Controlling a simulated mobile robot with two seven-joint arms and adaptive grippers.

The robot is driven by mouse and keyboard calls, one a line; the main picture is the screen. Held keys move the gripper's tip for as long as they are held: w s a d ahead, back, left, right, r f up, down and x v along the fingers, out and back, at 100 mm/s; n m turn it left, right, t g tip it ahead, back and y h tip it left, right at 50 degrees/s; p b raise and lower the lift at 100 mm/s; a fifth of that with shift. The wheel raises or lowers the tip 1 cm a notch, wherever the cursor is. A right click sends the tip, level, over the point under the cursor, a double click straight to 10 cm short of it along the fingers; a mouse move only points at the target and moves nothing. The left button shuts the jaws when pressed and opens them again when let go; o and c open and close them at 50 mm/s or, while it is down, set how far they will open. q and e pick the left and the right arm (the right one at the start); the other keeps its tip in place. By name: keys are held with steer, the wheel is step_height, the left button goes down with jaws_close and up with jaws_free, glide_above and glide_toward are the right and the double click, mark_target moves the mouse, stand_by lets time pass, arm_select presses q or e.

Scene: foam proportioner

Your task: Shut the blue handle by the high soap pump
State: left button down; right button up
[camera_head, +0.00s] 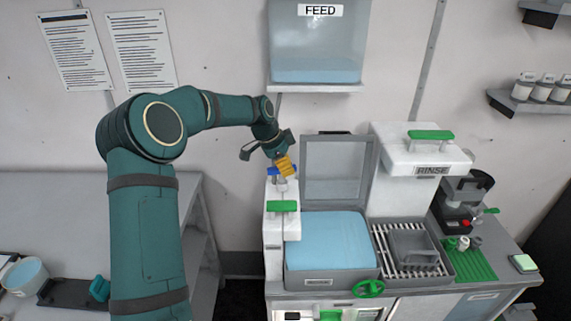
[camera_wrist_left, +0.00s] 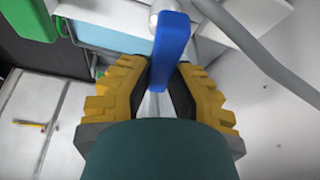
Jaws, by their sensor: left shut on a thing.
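The blue handle (camera_head: 271,171) shows in the head view just above the white unit at the left end of the counter, partly hidden by my gripper. In the left wrist view the blue handle (camera_wrist_left: 172,45) is a long bar whose near end lies between the yellow ribbed fingers. My left gripper (camera_head: 284,166) reaches it from above and behind and is shut on it; its fingers show in the left wrist view (camera_wrist_left: 160,85). I cannot tell which part here is the high soap pump. My right gripper is not in view.
A white unit with a green lever (camera_head: 282,207) stands just below the gripper. An open grey lid (camera_head: 334,170) rises to the right, behind a basin of blue liquid (camera_head: 328,240). The FEED tank (camera_head: 318,45) hangs above. The RINSE unit (camera_head: 412,160) stands farther right.

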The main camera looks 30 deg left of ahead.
arm_select(q)
steer(key=shift+s+d+f+m+g, duration=0.15)
steer(key=shift+m+g, duration=0.35)
steer(key=shift+m, duration=0.5)
steer(key=c, duration=0.9)
jaws_free()
steer(key=shift+o, duration=0.2)
steer(key=v, duration=1.2)
steer(key=shift+a, duration=0.25)
steer(key=shift+f, duration=0.15)
